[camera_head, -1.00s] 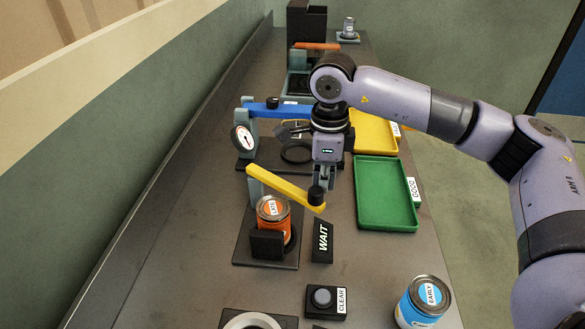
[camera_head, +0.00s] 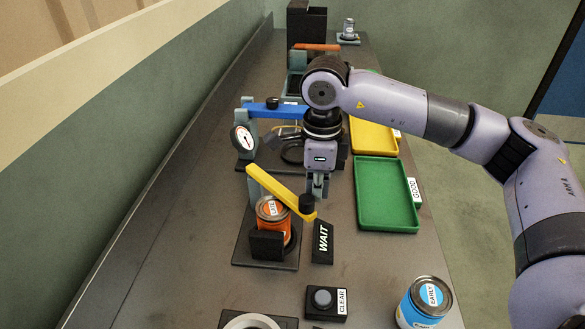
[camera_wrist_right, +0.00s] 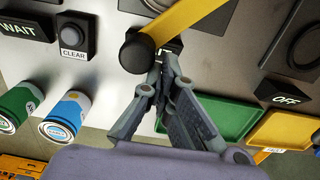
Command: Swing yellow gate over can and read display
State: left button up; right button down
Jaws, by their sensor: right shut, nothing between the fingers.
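The yellow gate (camera_head: 280,190) is a bar on a grey post, slanting across and above the orange can labelled LATE (camera_head: 272,212). The can stands upright on a dark base plate. The gate ends in a black knob (camera_head: 306,204). My right gripper (camera_head: 317,194) is shut and empty, its fingertips right beside the knob. In the right wrist view the gripper (camera_wrist_right: 157,72) is at the knob (camera_wrist_right: 137,53); I cannot tell if they touch. The display (camera_head: 322,240) reads WAIT. My left gripper is not in view.
A CLEAR button (camera_head: 322,298) sits in front of the display. A blue EARLY can (camera_head: 424,303) stands at front right. A green GOOD tray (camera_head: 387,210) and a yellow tray (camera_head: 374,137) lie to the right. A blue gate (camera_head: 262,104) with a dial gauge stands behind.

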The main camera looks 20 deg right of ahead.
jog(key=shift+s+a, duration=0.6)
jog(key=shift+a, duration=0.3)
jog(key=shift+a+b, duration=0.15)
jog(key=shift+b, duration=0.15)
jog(key=shift+s+a+b, duration=0.2)
jog(key=shift+s+a, duration=0.1)
jog(key=shift+a, duration=0.45)
jog(key=shift+s+a+b, duration=0.15)
jog(key=shift+s+a, duration=0.15)
jog(key=shift+a, duration=0.4)
jog(key=shift+a, duration=0.15)
jog(key=a, duration=0.2)
jog(key=shift+s+a+b, duration=0.25)
jog(key=shift+a+b, duration=0.1)
jog(key=shift+d, duration=0.25)
